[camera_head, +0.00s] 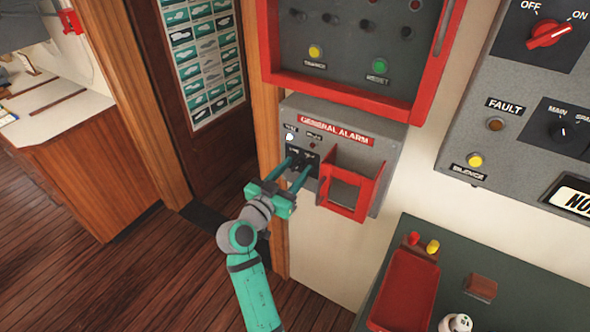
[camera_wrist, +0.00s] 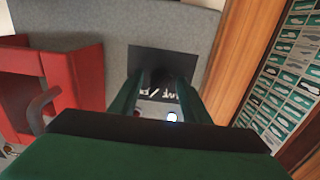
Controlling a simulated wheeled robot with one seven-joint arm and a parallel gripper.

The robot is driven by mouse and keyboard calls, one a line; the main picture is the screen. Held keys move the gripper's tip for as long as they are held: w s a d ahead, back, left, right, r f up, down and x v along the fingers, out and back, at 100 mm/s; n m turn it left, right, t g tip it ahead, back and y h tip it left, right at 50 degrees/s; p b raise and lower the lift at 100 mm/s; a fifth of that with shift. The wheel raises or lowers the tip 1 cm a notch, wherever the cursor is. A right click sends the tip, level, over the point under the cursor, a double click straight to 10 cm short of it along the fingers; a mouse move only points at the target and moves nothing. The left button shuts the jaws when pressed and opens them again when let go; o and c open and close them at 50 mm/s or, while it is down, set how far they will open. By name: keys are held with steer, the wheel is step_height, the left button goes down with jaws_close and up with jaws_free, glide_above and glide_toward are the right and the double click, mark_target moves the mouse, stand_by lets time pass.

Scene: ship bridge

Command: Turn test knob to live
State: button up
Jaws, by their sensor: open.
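The general alarm box (camera_head: 385,153) is a grey panel on the wall with a red label. The test knob (camera_head: 299,156) is small and dark on a black plate at the box's left side. My gripper (camera_head: 298,166) reaches the plate from below, its fingers apart. In the wrist view the fingers (camera_wrist: 161,80) stand on either side of the dark knob (camera_wrist: 161,74), in front of the black plate (camera_wrist: 145,57). Whether they touch the knob is unclear. White lettering on the plate is upside down and partly hidden, so the knob's setting cannot be read.
A red open-fronted guard (camera_head: 367,162) sticks out right of the knob; it also shows in the wrist view (camera_wrist: 85,75). A white lamp (camera_head: 290,137) glows above the plate. A red-framed panel (camera_head: 340,92) hangs above. A wooden post (camera_head: 268,130) stands close left.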

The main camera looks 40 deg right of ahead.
steer(key=c, duration=1)
steer(key=shift+c, duration=0.2)
steer(key=shift+n, duration=0.3)
steer(key=n, duration=0.9)
steer(key=shift+n, duration=2.2)
steer(key=o, duration=1)
steer(key=shift+s, duration=0.1)
steer(key=shift+o, duration=0.2)
steer(key=shift+a, duration=0.1)
